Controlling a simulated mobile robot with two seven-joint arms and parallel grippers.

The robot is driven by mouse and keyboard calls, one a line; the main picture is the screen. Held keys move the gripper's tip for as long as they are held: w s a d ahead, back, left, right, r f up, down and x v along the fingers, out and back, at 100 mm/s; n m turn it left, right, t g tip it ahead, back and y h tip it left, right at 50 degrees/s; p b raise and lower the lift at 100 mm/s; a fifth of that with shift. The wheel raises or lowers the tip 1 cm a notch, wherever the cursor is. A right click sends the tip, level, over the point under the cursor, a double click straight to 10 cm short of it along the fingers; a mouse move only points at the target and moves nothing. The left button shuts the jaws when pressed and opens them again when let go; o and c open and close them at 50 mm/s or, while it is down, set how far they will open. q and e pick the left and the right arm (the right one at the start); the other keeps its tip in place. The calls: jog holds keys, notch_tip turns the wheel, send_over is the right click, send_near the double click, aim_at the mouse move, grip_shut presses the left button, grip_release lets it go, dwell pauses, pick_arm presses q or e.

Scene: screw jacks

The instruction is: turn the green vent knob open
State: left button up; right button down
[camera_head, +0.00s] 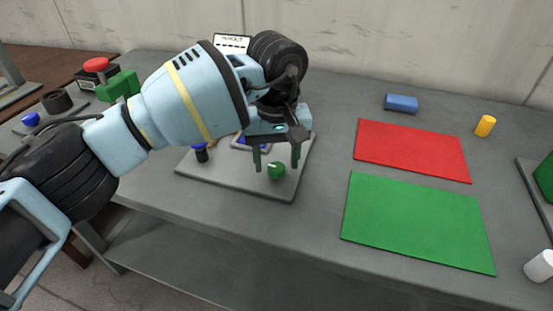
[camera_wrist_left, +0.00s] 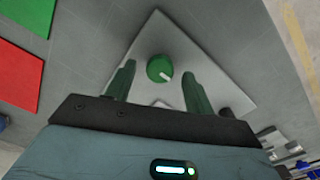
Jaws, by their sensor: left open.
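The green vent knob (camera_head: 276,171) is a round green dial with a white pointer mark, near the front corner of a light grey plate (camera_head: 225,183) on the table. It also shows in the left wrist view (camera_wrist_left: 159,68), with its white mark toward the lower right. My left gripper (camera_head: 276,166) is open above the knob, one green finger to each side. In the left wrist view the fingertips (camera_wrist_left: 160,72) stand apart from the knob, with gaps on both sides. Whether they reach down to knob height is unclear. My right gripper is not in view.
A red mat (camera_head: 412,150) and a green mat (camera_head: 417,222) lie to the right.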

pick_arm(q)
jog(key=shift+f, duration=0.45)
jog(key=shift+c, duration=0.2)
jog(key=c, duration=0.9)
jog(key=shift+c, duration=0.2)
